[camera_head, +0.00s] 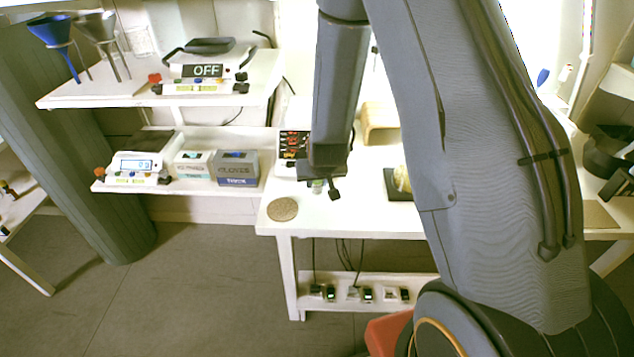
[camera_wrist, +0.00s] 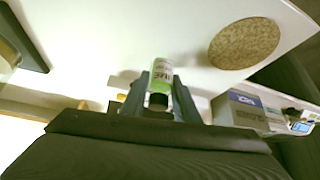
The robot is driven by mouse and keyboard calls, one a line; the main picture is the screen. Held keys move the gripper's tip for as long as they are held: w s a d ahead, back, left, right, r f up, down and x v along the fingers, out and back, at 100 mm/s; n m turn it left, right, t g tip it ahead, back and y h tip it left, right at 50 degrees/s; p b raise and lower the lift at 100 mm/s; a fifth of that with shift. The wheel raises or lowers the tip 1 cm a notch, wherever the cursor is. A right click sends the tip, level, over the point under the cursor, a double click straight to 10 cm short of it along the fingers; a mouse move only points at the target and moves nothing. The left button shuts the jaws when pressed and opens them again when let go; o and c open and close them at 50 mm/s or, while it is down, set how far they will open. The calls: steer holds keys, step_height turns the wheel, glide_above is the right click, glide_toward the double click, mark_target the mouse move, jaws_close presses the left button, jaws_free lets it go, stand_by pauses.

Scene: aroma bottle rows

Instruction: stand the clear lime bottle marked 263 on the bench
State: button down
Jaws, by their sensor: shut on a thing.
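The clear lime bottle (camera_wrist: 161,73) shows in the wrist view between my two fingers, with a pale green body, dark lettering and a black cap toward my palm. The number on its label is not readable. My gripper (camera_wrist: 160,95) is shut on it. In the head view the bottle (camera_head: 318,186) is a small greenish patch mostly hidden by my arm, over the white bench (camera_head: 345,222). I cannot tell whether its base touches the bench.
A round cork mat (camera_head: 283,209) lies at the bench's left corner; it also shows in the wrist view (camera_wrist: 244,43). A dark tray (camera_head: 400,186) with a yellowish thing is to the right. A shelf with a scale (camera_head: 135,168) and boxes (camera_head: 236,167) stands left. Bench top around the bottle is clear.

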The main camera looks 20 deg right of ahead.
steer(key=shift+f, duration=0.25)
steer(key=shift+f, duration=0.1)
steer(key=c, duration=1.4)
jaws_free()
steer(key=shift+s+r, duration=0.2)
steer(key=shift+r, duration=0.3)
steer(key=d+b+v, duration=0.1)
steer(key=v, duration=0.9)
steer(key=s+r+g, duration=0.2)
steer(key=s, duration=0.4)
steer(key=s+r+g, duration=0.2)
steer(key=s, duration=0.4)
steer(key=s+r+n+g, duration=0.1)
steer(key=s+r+g, duration=0.1)
steer(key=s, duration=0.5)
steer(key=shift+s+a+r+y, duration=0.15)
steer(key=shift+a+r+y, duration=0.05)
steer(key=shift+a+y, duration=0.1)
